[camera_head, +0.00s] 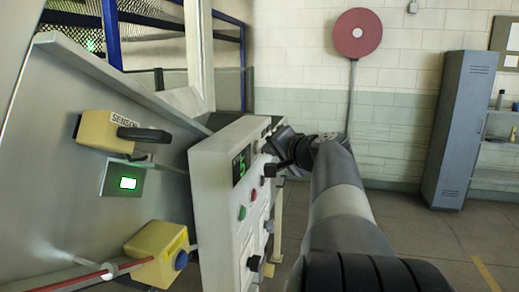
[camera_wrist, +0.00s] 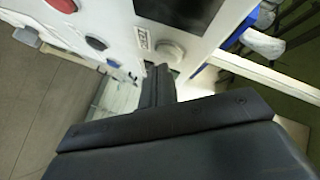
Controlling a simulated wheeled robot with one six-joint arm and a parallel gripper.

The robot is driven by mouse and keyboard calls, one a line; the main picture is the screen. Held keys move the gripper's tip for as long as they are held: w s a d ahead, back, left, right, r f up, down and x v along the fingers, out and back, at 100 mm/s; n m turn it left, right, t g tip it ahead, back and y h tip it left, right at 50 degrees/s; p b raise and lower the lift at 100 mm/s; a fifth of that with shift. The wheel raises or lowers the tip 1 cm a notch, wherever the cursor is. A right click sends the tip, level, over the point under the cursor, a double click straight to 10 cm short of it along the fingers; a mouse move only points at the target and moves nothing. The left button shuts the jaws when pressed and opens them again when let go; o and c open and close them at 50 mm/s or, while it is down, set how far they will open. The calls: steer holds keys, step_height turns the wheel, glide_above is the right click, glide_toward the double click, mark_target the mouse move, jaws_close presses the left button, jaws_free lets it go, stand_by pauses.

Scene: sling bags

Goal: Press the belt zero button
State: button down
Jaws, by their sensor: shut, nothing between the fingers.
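The white control panel (camera_head: 210,190) stands at mid-frame in the head view, with a green digit on its dark display (camera_head: 240,165). In the wrist view a round pale button (camera_wrist: 170,50) sits beside a small label (camera_wrist: 143,38) whose lettering is too blurred to read surely; it may be the zero button. My gripper (camera_wrist: 160,70) is shut and empty, its tips just below this button in the picture; I cannot tell whether they touch. In the head view my gripper (camera_head: 271,168) is at the panel's right side, partly covering its upper controls.
The panel also carries a red button (camera_head: 253,195), a green button (camera_head: 242,213) and grey knobs. A yellow sensor box (camera_head: 105,132) and a yellow block with a blue knob (camera_head: 155,252) sit to the left. A grey locker (camera_head: 455,130) stands far right, with open floor before it.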

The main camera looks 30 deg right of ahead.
steer(key=shift+w+a, duration=0.3)
steer(key=shift+w, duration=0.05)
stand_by(0.8)
steer(key=shift+d, duration=0.1)
steer(key=shift+s+d+b, duration=0.45)
steer(key=shift+s+d, duration=0.05)
steer(key=shift+s, duration=0.15)
steer(key=s+d+b, duration=0.1)
steer(key=s+d, duration=0.2)
steer(key=shift+s+d+b, duration=0.1)
steer(key=shift+s+b, duration=0.2)
steer(key=shift+s, duration=0.1)
stand_by(0.3)
stand_by(0.5)
steer(key=p, duration=0.1)
steer(key=w+a+p, duration=0.1)
steer(key=p, duration=0.1)
steer(key=shift+w+a+r, duration=0.1)
steer(key=shift+w+r, duration=0.1)
steer(key=shift+r, duration=0.05)
